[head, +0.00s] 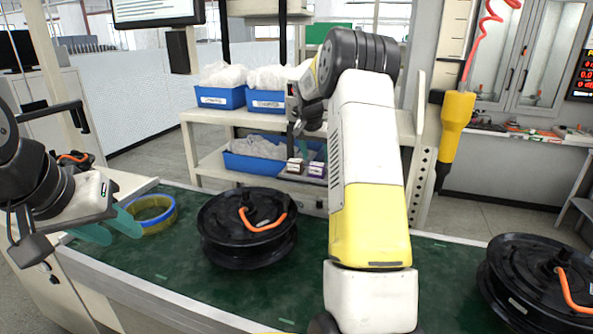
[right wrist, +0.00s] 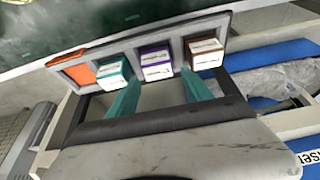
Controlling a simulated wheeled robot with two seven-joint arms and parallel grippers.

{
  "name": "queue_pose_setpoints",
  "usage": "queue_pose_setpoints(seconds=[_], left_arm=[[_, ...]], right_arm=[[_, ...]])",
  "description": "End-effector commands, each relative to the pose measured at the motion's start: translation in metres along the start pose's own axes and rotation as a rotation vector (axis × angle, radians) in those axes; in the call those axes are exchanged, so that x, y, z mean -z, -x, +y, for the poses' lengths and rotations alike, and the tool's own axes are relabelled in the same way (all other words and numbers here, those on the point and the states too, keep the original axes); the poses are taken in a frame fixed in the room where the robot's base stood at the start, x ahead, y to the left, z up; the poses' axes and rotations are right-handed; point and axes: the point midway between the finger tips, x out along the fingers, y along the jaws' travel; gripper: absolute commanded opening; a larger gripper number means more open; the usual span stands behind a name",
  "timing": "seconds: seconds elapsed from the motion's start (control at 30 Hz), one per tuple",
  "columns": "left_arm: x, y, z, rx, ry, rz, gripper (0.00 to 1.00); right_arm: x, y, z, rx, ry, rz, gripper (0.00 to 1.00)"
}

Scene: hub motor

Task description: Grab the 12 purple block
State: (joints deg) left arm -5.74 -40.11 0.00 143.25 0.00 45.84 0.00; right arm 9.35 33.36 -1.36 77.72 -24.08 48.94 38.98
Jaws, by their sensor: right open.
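The purple block (right wrist: 155,61), with a white label on its front, sits in a grey holder (right wrist: 178,27) in the right wrist view, between a teal block (right wrist: 113,73) and a brown block (right wrist: 204,53). In the head view the purple block (head: 316,170) shows small at the shelf, beside my right arm. My right gripper (right wrist: 160,78) is open, its two teal fingers on either side of the purple block's near end; whether they touch it I cannot tell. My left gripper (head: 107,228) is open and empty at the far left, above the green table.
Blue bins (head: 220,97) stand on the shelf. Two black hub motors (head: 248,228) (head: 540,285) and a yellow-blue ring (head: 152,214) lie on the green table (head: 170,275). A yellow tool (head: 455,125) hangs at right.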

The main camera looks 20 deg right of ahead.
Motion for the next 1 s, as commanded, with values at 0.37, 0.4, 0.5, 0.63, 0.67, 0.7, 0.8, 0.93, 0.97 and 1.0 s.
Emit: queue_pose_setpoints(seconds=[0.37, 0.4, 0.5, 0.63, 0.67, 0.7, 0.8, 0.93, 0.97, 1.0], left_arm=[[0.000, 0.000, 0.000, 0.000, 0.000, 0.000, 0.36], [0.000, 0.000, 0.000, 0.000, 0.000, 0.000, 0.36], [0.000, 0.000, 0.000, 0.000, 0.000, 0.000, 0.36], [0.000, 0.000, 0.000, 0.000, 0.000, 0.000, 0.36], [0.000, 0.000, 0.000, 0.000, 0.000, 0.000, 0.36], [0.000, 0.000, 0.000, 0.000, 0.000, 0.000, 0.36], [0.000, 0.000, 0.000, 0.000, 0.000, 0.000, 0.36], [0.000, 0.000, 0.000, 0.000, 0.000, 0.000, 0.36], [0.000, 0.000, 0.000, 0.000, 0.000, 0.000, 0.36], [0.000, 0.000, 0.000, 0.000, 0.000, 0.000, 0.36]], right_arm=[[-0.005, -0.047, 0.001, 0.001, 0.001, -0.001, 0.58], [-0.005, -0.049, 0.001, 0.001, 0.002, 0.000, 0.58], [-0.005, -0.048, 0.001, 0.002, 0.002, 0.001, 0.58], [-0.005, -0.048, 0.001, 0.001, 0.002, 0.000, 0.48], [-0.005, -0.048, 0.001, 0.001, 0.002, 0.000, 0.42], [-0.005, -0.048, 0.001, 0.001, 0.001, 0.000, 0.35], [-0.005, -0.048, 0.001, 0.001, 0.001, 0.000, 0.15], [-0.004, -0.048, 0.001, 0.002, 0.001, 0.001, 0.03], [-0.004, -0.048, 0.001, 0.002, 0.001, 0.001, 0.03], [-0.004, -0.048, 0.001, 0.002, 0.001, 0.001, 0.03]])
